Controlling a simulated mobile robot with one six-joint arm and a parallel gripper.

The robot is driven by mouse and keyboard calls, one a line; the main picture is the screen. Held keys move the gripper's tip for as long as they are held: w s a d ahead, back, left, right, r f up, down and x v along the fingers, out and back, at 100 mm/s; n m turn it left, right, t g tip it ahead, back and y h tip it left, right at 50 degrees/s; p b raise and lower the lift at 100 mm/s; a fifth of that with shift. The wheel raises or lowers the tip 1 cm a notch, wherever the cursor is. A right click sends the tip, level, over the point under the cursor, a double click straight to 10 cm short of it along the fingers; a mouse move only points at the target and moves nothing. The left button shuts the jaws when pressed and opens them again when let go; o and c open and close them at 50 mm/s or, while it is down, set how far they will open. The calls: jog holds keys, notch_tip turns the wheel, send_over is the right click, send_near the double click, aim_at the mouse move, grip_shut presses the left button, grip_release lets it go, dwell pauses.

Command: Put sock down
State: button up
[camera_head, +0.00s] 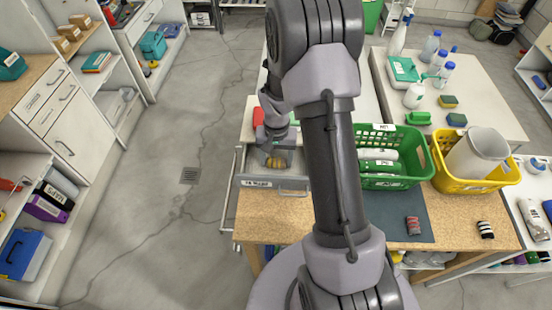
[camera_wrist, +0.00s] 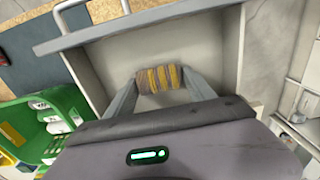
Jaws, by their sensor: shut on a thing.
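In the wrist view my gripper (camera_wrist: 160,82) is shut on a rolled sock (camera_wrist: 160,79), brownish grey with yellow stripes. The sock is held over a pale open drawer (camera_wrist: 92,62). In the head view the sock shows as a small orange spot (camera_head: 277,163) below my gripper (camera_head: 277,152), within the outline of the pulled-out drawer (camera_head: 292,184). I cannot tell whether the sock touches the drawer floor. No other thing shows in the visible part of the drawer.
A green basket (camera_head: 405,182) with several items stands right of my arm, beside a yellow basket (camera_head: 480,184) holding a white container. A red-and-dark rolled sock (camera_head: 413,225) lies on a dark mat (camera_head: 412,203), and a black-and-white one (camera_head: 485,229) on the tabletop. Floor at left is clear.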

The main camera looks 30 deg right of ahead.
jog(key=shift+f, duration=0.1)
jog(key=o, duration=1.3)
notch_tip(320, 180, up, 12)
jog(key=p, duration=0.2)
notch_tip(320, 180, up, 11)
jog(key=t, duration=0.2)
send_over(276, 159)
jog(key=s+a, duration=0.3)
jog(key=a, duration=0.3)
jog(key=s+a+r+n+t, duration=0.2)
jog(key=s+a+r, duration=0.5)
jog(key=s+r, duration=0.15)
jog(key=s+a+r+t+y, duration=0.1)
jog(key=s+a+t+y, duration=0.1)
jog(key=s+a, duration=0.35)
jog(key=f+b, duration=0.5)
jog(key=s+d+f+b, duration=0.1)
jog(key=f+b, duration=1.1)
jog(key=shift+s+d, duration=0.2)
jog(key=shift+s, duration=0.15)
